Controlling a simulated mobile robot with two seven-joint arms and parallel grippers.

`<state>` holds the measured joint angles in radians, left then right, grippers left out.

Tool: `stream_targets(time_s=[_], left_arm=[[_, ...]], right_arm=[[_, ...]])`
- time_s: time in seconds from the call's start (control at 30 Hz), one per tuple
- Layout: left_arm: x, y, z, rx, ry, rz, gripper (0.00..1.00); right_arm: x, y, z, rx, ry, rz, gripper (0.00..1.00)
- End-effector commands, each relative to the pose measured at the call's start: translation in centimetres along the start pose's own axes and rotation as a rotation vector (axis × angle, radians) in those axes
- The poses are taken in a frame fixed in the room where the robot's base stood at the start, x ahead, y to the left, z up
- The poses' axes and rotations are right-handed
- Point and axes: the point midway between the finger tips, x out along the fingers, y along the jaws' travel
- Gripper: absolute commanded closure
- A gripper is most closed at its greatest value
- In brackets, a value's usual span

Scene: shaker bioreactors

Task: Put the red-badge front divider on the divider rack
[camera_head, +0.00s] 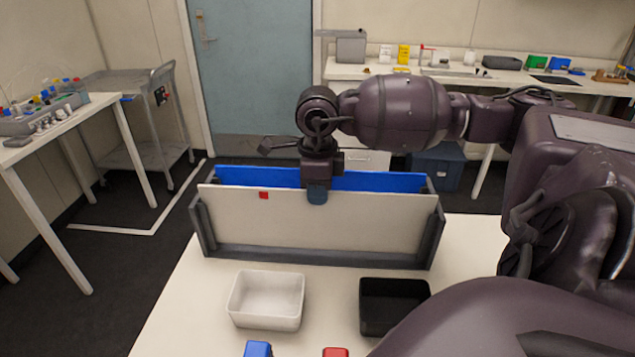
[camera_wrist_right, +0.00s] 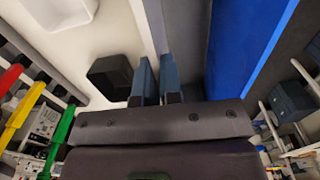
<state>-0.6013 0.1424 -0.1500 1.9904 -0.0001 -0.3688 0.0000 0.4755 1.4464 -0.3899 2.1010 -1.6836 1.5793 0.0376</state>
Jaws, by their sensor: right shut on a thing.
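The red-badge front divider is a long off-white panel (camera_head: 290,222) with a small red square near its upper left. It stands upright between the end posts of the dark grey divider rack (camera_head: 310,257), in front of a blue panel (camera_head: 375,181). In the right wrist view, the gripper's two fingers (camera_wrist_right: 157,85) pinch the thin panel, with the blue panel (camera_wrist_right: 245,45) apart to the right. Whether the divider's bottom edge is fully seated is hidden. My left gripper is out of view.
On the table in front of the rack are a white bin (camera_head: 265,299) and a black bin (camera_head: 393,304). A blue item (camera_head: 257,349) and a red item (camera_head: 335,352) show at the bottom edge. A cart (camera_head: 135,118) and side bench (camera_head: 42,125) stand left.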

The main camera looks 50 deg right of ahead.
Motion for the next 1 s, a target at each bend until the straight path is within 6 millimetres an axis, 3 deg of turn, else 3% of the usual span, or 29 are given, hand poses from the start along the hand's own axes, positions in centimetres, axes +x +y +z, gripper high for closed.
stream_targets(time_s=[0.37, 0.4, 0.6, 1.0], left_arm=[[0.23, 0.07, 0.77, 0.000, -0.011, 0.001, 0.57], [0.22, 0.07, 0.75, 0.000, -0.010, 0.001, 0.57], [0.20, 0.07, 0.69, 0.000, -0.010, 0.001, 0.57], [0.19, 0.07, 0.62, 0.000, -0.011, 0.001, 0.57]], right_arm=[[1.03, -0.01, 0.00, 0.000, 0.001, 0.000, 1.00], [1.00, -0.01, 0.01, 0.000, 0.000, 0.000, 0.91], [0.92, 0.00, 0.00, 0.000, 0.000, 0.000, 0.64], [0.95, 0.01, 0.00, 0.000, 0.000, 0.000, 0.64]])
